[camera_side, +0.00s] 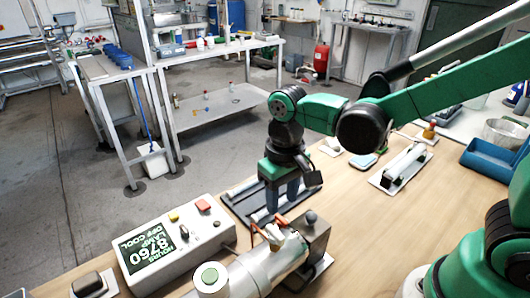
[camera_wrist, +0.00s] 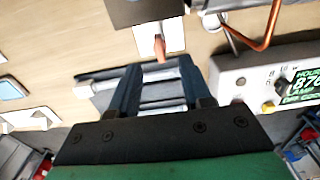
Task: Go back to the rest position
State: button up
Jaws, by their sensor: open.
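My gripper (camera_side: 282,198) points down above the dark tray (camera_side: 237,205) on the wooden bench, behind the silver reactor cylinder (camera_side: 262,270). In the wrist view my gripper (camera_wrist: 158,77) has its two blue-grey fingers apart, with nothing seen held between them. Pale rods (camera_wrist: 163,92) lie on the tray beyond the fingers. How high the fingertips are above the tray is hard to tell.
The control box (camera_side: 170,245), with a lit display, stands left of the reactor. The dark end block (camera_side: 308,232) of the reactor is close to my gripper. A white holder (camera_side: 401,170) and a blue bin (camera_side: 490,157) are at right. Open bench lies between.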

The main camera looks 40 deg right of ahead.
jog(key=shift+r, duration=0.65)
jog(key=shift+s+d+r, duration=0.1)
jog(key=shift+d+r, duration=0.05)
jog(key=shift+d, duration=0.05)
jog(key=s+d+r+t, duration=0.2)
jog(key=d+r+t, duration=0.2)
jog(key=d+t, duration=0.2)
jog(key=shift+d+r+t, duration=0.15)
jog(key=shift+d+t, duration=0.2)
jog(key=shift+t, duration=0.25)
